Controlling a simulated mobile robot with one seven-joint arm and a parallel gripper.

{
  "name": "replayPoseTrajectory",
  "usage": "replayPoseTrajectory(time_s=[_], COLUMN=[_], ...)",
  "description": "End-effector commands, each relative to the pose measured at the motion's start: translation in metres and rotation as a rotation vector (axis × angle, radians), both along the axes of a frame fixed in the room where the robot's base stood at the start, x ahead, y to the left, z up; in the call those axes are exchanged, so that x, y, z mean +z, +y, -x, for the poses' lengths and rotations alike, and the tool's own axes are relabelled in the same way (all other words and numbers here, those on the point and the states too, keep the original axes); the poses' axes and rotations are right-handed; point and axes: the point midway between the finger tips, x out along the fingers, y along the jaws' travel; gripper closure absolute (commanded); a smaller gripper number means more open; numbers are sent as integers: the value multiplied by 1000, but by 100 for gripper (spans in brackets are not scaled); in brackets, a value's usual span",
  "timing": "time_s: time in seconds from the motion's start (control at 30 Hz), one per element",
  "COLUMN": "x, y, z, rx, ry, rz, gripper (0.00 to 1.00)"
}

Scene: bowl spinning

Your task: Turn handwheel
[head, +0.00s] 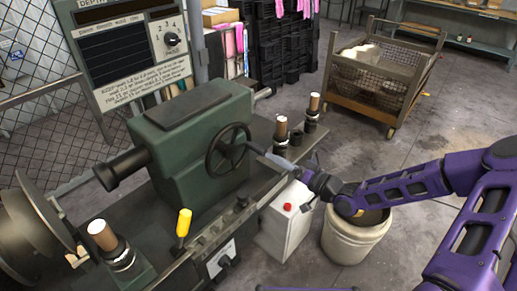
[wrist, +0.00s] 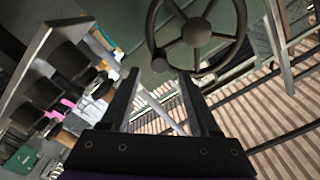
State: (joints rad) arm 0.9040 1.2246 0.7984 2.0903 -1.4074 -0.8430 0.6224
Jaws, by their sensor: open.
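The dark handwheel (head: 228,151) is on the right face of the green machine housing (head: 195,135). In the wrist view the handwheel (wrist: 197,31) shows spokes and a round hub, with a knob-like handle (wrist: 158,66) on its lower left rim. My gripper (head: 268,157) comes from the right, close in front of the wheel. In the wrist view my gripper (wrist: 158,75) is open, its two fingers pointing toward the wheel. The handle appears between the fingertips in that picture; I cannot tell whether they touch it or how deep it sits.
A yellow-handled lever (head: 183,223) and copper-topped posts (head: 281,127) stand on the machine bed. Below my forearm are a white box with a red button (head: 288,220) and a pale bin (head: 355,240). A wire cart (head: 385,75) stands behind, with open floor around it.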

Motion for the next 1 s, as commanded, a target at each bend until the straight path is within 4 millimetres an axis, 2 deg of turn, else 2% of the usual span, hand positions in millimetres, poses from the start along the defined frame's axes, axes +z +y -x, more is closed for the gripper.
replayPoseTrajectory(time_s=[0.03, 0.2, 0.4, 0.8, 1.0], x=[0, 0, 0, 0, 0], y=[11, 37, 56, 61, 61], z=[-7, -28, -43, -48, -48], rx=[3, 1, 1, -1, -1], ry=[-1, -1, 1, 0, 0], rz=[-1, -1, 0, 1, 1], gripper=[38, 38, 38, 38, 74])
